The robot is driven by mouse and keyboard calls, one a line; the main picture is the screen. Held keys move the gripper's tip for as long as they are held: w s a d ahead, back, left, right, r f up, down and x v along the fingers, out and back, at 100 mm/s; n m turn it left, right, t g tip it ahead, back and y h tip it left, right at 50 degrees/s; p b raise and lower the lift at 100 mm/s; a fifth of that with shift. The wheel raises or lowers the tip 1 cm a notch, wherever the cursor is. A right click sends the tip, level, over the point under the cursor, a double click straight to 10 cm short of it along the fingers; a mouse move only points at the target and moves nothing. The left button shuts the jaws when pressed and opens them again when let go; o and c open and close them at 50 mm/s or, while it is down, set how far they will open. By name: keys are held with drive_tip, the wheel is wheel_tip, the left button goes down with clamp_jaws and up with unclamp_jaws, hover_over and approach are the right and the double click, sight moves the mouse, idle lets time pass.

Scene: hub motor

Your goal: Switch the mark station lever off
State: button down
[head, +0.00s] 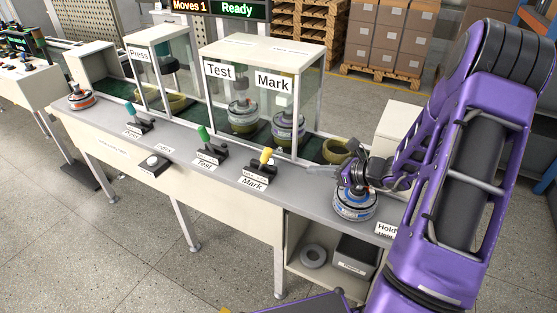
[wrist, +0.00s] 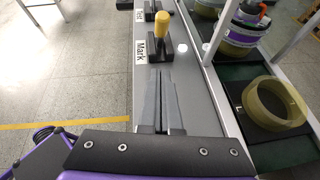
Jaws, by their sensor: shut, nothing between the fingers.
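The mark station lever (head: 266,156) has a yellow handle on a dark base behind the "Mark" label, on the bench's front ledge. Its handle leans slightly right in the head view. In the wrist view the yellow handle (wrist: 163,25) stands just beyond my fingertips. My gripper (head: 318,170) is shut and empty, its fingers pointing left along the ledge toward the lever. In the wrist view the closed fingers (wrist: 161,78) are apart from the lever, with a short gap of ledge between.
Green-handled Test lever (head: 203,133) and another dark-based lever (head: 139,121) stand further left. A hub motor (head: 354,205) sits at the right end below my wrist. A glass enclosure (head: 311,85) with parts rises behind the ledge.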

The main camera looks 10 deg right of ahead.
sight(268, 152)
drive_tip(key=shift+a, duration=0.1)
drive_tip(key=x, duration=1)
drive_tip(key=shift+w+a+f, duration=0.1)
drive_tip(key=shift+a, duration=0.05)
drive_tip(key=shift+w+a+r, duration=0.25)
drive_tip(key=shift+w+a, duration=0.05)
drive_tip(key=shift+w, duration=0.15)
drive_tip(key=shift+w+a+r, duration=0.3)
drive_tip(key=shift+w+a, duration=0.05)
drive_tip(key=shift+w, duration=0.1)
drive_tip(key=shift+w+a+r, duration=0.15)
drive_tip(key=shift+w+a, duration=0.15)
drive_tip(key=shift+w, duration=0.1)
drive_tip(key=shift+w+a+r, duration=0.2)
drive_tip(key=shift+a+r, duration=0.05)
drive_tip(key=shift+r, duration=0.05)
drive_tip(key=shift+w+a+r+b, duration=0.6)
drive_tip(key=shift+w+a+r, duration=0.2)
drive_tip(key=shift+w+a, duration=0.2)
drive_tip(key=shift+w+a+r+b, duration=0.2)
drive_tip(key=shift+w+a+b, duration=0.2)
drive_tip(key=shift+w+a, duration=0.2)
drive_tip(key=shift+w+a+r+b, duration=0.25)
drive_tip(key=shift+w+a+b, duration=0.2)
drive_tip(key=shift+a, duration=0.25)
